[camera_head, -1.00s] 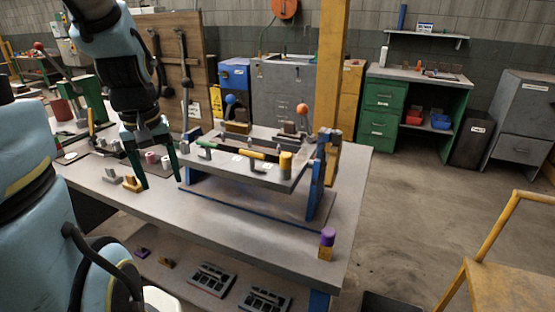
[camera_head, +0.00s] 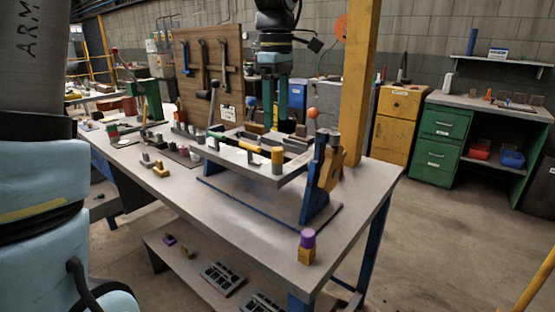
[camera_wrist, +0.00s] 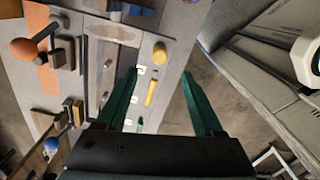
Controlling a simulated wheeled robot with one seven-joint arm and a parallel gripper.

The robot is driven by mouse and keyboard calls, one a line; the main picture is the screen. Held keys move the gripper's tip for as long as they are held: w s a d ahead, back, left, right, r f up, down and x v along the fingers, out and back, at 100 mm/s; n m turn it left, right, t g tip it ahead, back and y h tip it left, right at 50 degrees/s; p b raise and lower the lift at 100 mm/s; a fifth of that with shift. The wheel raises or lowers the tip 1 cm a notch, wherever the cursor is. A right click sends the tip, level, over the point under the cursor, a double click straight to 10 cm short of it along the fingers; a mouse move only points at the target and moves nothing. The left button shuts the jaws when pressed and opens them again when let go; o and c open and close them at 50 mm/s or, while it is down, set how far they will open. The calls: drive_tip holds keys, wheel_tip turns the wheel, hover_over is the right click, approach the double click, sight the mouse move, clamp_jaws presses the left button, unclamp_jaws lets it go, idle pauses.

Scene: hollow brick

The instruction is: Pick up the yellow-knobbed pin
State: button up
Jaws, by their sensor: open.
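A short pin with a yellow cylindrical knob (camera_head: 277,155) stands upright at the near corner of the grey fixture frame (camera_head: 262,178). In the wrist view its round yellow top (camera_wrist: 160,52) shows just beyond my fingertips, between their lines. A yellow bar handle (camera_head: 250,147) lies along the same rail, and it also shows in the wrist view (camera_wrist: 151,93). My gripper (camera_head: 283,115) points down over the far part of the fixture, behind the yellow knob in the head view. Its two green fingers (camera_wrist: 160,76) are apart with nothing held between them.
An orange ball knob (camera_head: 313,112) and a blue ball knob (camera_head: 251,101) rise from the fixture. A blue upright (camera_head: 318,180) stands at its right end. A purple-topped block (camera_head: 307,242) sits at the bench's front right corner. The bench front (camera_head: 230,225) is clear.

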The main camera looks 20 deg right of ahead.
sight(277, 148)
wheel_tip(277, 148, down, 9)
drive_tip(key=shift+r+p, duration=0.1)
drive_tip(key=shift+p, duration=1.05)
clamp_jaws()
